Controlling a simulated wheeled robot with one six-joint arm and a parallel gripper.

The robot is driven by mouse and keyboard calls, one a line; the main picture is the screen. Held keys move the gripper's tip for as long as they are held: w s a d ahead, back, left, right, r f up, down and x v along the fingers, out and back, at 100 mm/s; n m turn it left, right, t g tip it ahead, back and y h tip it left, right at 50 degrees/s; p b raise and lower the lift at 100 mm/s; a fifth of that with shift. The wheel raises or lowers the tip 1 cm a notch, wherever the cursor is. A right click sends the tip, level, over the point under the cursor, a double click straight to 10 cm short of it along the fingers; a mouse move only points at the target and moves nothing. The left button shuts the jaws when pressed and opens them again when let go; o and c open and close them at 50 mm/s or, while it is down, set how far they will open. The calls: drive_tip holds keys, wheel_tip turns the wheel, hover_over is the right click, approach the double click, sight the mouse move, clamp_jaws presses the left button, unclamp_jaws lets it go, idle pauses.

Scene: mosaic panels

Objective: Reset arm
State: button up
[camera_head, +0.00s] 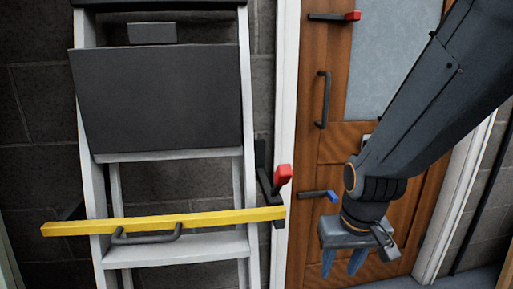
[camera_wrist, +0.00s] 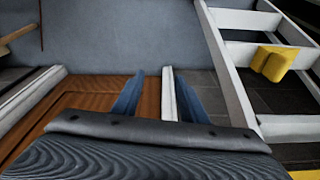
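My gripper (camera_head: 343,262) hangs at the lower right in the head view, in front of a wooden door (camera_head: 307,150). Its two blue fingers point down and stand apart with nothing between them. In the wrist view my gripper (camera_wrist: 154,98) also shows open and empty, with floor and the white door frame behind the fingers. My dark arm comes in from the upper right.
A white stepladder (camera_head: 97,190) stands at left with a yellow bar (camera_head: 165,222) across it. A red-tipped latch (camera_head: 282,176) is at the bar's right end. The door has a dark pull handle (camera_head: 323,99), a red-tipped lever (camera_head: 335,16) and a blue-tipped lever (camera_head: 320,195) close to my gripper.

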drive_tip(key=s+a+r+n+g, duration=0.2)
drive_tip(key=s+a+r+n, duration=0.1)
drive_tip(key=s+a+r, duration=0.7)
drive_tip(key=d+r+m+p, duration=0.3)
drive_tip(key=d+r+p, duration=0.6)
drive_tip(key=p, duration=1.1)
drive_tip(key=shift+s+d, duration=0.2)
drive_tip(key=shift+d, duration=0.8)
drive_tip(key=shift+f, duration=0.1)
